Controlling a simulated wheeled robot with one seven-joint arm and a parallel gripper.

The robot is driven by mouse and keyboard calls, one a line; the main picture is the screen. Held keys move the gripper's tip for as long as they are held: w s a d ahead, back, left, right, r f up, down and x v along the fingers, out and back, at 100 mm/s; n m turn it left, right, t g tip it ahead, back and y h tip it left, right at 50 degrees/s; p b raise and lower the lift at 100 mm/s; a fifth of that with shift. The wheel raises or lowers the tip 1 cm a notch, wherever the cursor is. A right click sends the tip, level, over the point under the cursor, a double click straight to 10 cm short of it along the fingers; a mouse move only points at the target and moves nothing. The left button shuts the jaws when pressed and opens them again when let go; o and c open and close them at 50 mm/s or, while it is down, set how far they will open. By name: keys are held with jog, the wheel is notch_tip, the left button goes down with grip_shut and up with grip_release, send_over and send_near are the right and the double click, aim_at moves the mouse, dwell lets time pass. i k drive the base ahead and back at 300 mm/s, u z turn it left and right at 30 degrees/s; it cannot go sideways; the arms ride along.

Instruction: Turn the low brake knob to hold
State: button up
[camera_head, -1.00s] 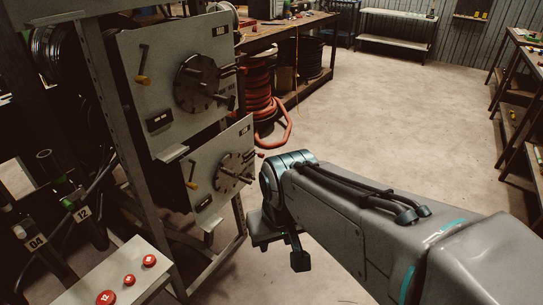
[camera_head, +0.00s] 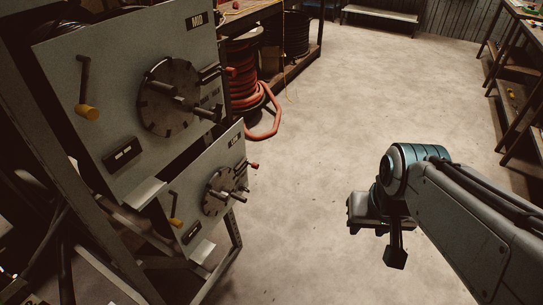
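The low panel (camera_head: 196,218) is the smaller, lower grey plate on the frame at left, with a LOW label (camera_head: 237,139). It carries a dark round dial with protruding handles (camera_head: 219,191), one red-tipped, and a yellow-tipped lever (camera_head: 175,222) at its left. I cannot tell which of these is the brake knob, and its setting is not readable. My gripper (camera_head: 378,234) hangs over open floor well to the right of the panel, touching nothing. One dark finger shows below it; the finger gap is unclear.
The MID panel (camera_head: 110,62) above has a similar dial (camera_head: 168,97) and yellow-tipped lever (camera_head: 88,110). Red hose coils (camera_head: 247,75) stand behind the panels under a bench. Shelving (camera_head: 513,90) lines the right side. The floor between panels and gripper is clear.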

aim_at(242, 188)
jog(key=u, duration=0.3)
jog(key=i, duration=1)
jog(key=u, duration=0.7)
